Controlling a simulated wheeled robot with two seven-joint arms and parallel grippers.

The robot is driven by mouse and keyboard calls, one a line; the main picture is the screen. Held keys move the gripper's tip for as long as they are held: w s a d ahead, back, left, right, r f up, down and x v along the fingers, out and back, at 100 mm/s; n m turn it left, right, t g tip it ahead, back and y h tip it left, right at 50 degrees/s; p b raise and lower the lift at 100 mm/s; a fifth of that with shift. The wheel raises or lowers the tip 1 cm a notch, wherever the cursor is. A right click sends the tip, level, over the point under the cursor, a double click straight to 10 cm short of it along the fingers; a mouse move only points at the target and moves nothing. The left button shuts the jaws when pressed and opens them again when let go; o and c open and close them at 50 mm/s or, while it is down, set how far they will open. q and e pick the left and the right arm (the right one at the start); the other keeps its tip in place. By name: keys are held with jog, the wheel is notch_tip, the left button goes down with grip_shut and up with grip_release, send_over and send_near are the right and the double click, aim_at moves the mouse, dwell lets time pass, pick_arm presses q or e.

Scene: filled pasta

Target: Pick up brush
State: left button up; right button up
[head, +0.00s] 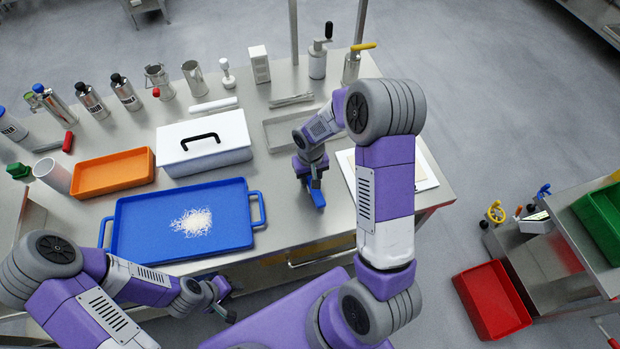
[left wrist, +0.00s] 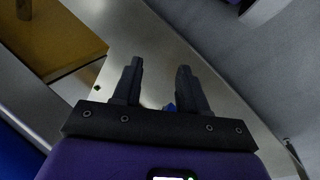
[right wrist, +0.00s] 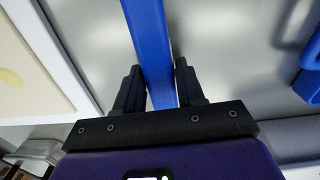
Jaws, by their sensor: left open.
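The brush shows as a long blue bar (right wrist: 150,30) in the right wrist view. In the head view its blue end (head: 318,197) shows near the table's front edge, right of the blue tray. My right gripper (right wrist: 157,68) has its fingers close against both sides of the bar; in the head view the right gripper (head: 312,181) is over the steel table. I cannot tell whether the brush is off the table. Its bristles are not clearly seen. My left gripper (head: 230,302) is open and empty in front of the table; its spread fingers show in the left wrist view (left wrist: 158,68).
The blue tray (head: 135,245) with a pale shredded heap (head: 192,222) lies left of the brush. Behind are a white lidded box (head: 228,138), a grey tray (head: 278,131) and an orange tray (head: 112,172). A white-edged board (head: 425,172) lies right. Bottles and tools line the back.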

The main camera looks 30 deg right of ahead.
aim_at(311, 177)
jog(key=c, duration=0.6)
jog(key=shift+o, duration=0.2)
notch_tip(311, 177, up, 10)
jog(key=shift+r+p, duration=0.1)
jog(key=shift+p, duration=1)
